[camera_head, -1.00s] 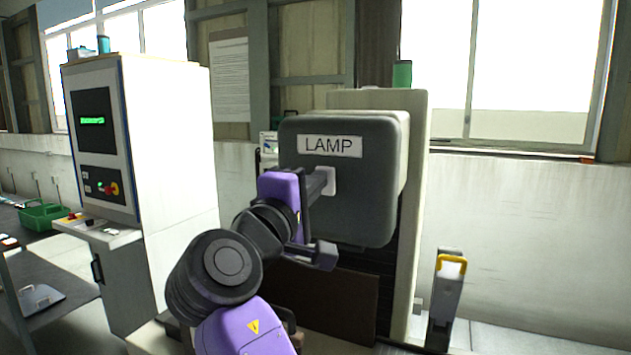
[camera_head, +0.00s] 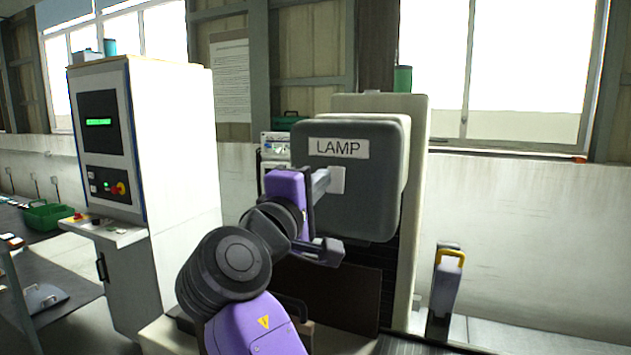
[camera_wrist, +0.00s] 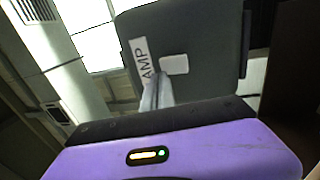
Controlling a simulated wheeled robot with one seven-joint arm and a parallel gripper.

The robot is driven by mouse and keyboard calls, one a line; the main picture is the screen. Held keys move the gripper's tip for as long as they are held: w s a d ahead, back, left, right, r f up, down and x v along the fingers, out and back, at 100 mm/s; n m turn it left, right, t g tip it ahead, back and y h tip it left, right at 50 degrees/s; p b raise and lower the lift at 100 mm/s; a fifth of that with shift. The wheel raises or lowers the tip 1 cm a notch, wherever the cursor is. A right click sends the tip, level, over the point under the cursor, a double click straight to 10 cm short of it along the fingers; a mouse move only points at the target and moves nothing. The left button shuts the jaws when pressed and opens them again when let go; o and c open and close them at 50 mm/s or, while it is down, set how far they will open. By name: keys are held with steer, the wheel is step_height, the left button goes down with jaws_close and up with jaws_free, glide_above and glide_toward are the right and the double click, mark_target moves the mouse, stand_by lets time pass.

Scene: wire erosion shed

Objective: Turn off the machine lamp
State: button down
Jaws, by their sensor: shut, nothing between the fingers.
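The machine lamp's dark grey box (camera_head: 375,195) carries a white label (camera_head: 338,148) reading LAMP. A light square switch plate (camera_head: 338,180) sits below the label. In the wrist view the switch (camera_wrist: 174,64) shows as a pale rectangle beside the label (camera_wrist: 140,65). My gripper (camera_head: 326,181) is shut and empty, its fingertips at the left edge of the switch. In the wrist view the fingertips (camera_wrist: 157,84) end just short of the plate or at its edge; I cannot tell whether they touch. The fingers partly hide the switch in the head view.
A tall white control cabinet (camera_head: 178,150) with a green-lit screen and red knob stands left. A green basket (camera_head: 48,216) is on the dark table at far left. A post with a yellow handle (camera_head: 450,258) stands right of the machine.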

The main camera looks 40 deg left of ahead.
steer(key=s+d+r+b, duration=0.1)
steer(key=s+d+b, duration=0.1)
steer(key=s, duration=0.7)
steer(key=shift+s+r+b, duration=0.3)
steer(key=shift+b, duration=0.1)
